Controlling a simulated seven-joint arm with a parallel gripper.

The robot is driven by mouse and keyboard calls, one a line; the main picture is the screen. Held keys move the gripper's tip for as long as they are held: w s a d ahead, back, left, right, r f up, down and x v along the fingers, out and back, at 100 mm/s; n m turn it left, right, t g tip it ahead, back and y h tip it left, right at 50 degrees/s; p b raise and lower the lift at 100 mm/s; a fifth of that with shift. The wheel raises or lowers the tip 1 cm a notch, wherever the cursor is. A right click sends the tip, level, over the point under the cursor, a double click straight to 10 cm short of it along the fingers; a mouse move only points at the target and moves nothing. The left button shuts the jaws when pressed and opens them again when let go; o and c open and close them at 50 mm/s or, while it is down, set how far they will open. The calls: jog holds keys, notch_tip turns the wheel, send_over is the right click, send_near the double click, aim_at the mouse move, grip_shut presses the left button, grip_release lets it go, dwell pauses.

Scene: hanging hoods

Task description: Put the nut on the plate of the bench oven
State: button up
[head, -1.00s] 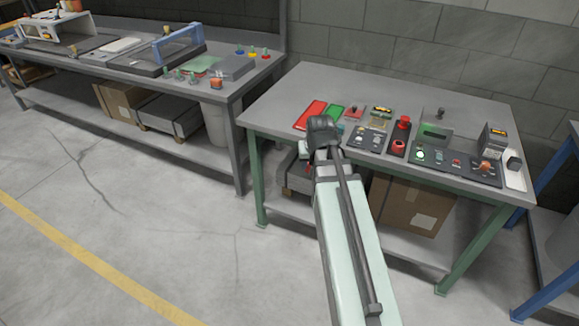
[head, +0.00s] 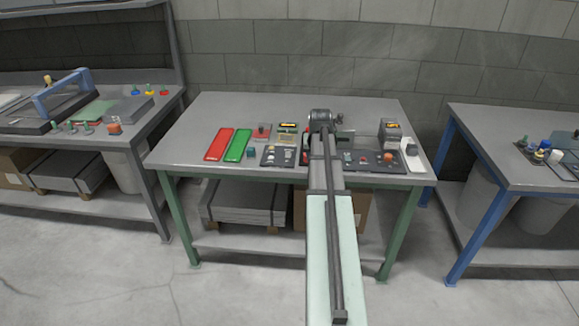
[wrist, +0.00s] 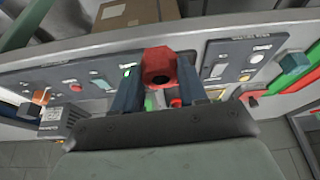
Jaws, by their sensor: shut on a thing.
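A red nut (wrist: 158,66) with a dark hole shows in the middle of the wrist view. My gripper (wrist: 160,76) is shut on it, with one dark finger on each side. In the head view my arm reaches over the panels on the middle bench; its end hides the fingers and the nut. I cannot make out which thing is the bench oven, and I see no plate that I can name as its own.
The middle bench (head: 212,108) carries a red tray (head: 219,144), a green tray (head: 237,146), control panels (head: 374,160) and a small dark box (head: 390,132). A blue-handled press (head: 62,92) stands on the left bench. A blue-legged bench (head: 480,125) stands right.

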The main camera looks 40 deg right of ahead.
jog(key=s+d+r+m, duration=0.1)
jog(key=s+d+m, duration=0.15)
jog(key=d, duration=1.85)
jog(key=w+d+r, duration=0.1)
jog(key=w+d, duration=0.3)
jog(key=d, duration=0.8)
jog(key=shift+w+r+g+h, duration=0.15)
jog(key=shift+r+g+h, duration=0.15)
jog(key=shift+h, duration=0.1)
jog(key=shift+a+f, duration=0.1)
jog(key=shift+f, duration=3.2)
jog(key=shift+f, duration=0.55)
jog(key=o, duration=1.3)
